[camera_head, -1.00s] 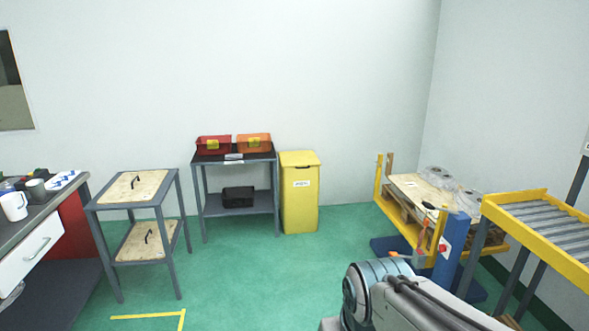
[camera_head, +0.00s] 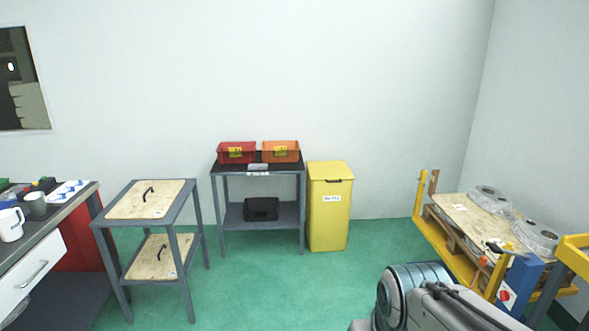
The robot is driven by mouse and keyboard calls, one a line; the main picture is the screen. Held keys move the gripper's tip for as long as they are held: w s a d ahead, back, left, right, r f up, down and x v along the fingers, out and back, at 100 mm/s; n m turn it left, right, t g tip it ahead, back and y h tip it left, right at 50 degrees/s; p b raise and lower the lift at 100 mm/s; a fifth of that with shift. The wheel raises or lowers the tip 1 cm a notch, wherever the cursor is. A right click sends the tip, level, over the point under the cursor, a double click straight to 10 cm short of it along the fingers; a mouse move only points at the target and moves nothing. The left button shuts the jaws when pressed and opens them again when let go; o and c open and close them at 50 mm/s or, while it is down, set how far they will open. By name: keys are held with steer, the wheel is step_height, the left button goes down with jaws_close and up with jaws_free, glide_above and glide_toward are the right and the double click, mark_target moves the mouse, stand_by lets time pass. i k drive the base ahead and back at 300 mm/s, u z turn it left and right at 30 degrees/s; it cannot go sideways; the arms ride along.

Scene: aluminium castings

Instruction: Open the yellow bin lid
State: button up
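The yellow bin (camera_head: 328,222) stands upright on the green floor against the back wall, just right of a grey metal table. Its yellow lid (camera_head: 330,171) lies closed on top. A white label with dark writing is on its front. Part of my arm shows at the bottom right, in front of the bin and well apart from it. My gripper is out of the picture.
The grey table (camera_head: 213,188) beside the bin holds a red and an orange box, with a black case below. A two-shelf stand (camera_head: 187,206) is further left. A pallet lifter (camera_head: 444,246) with castings stands right. Green floor (camera_head: 270,290) ahead is clear.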

mark_target(324, 171)
steer(key=i, duration=3.8)
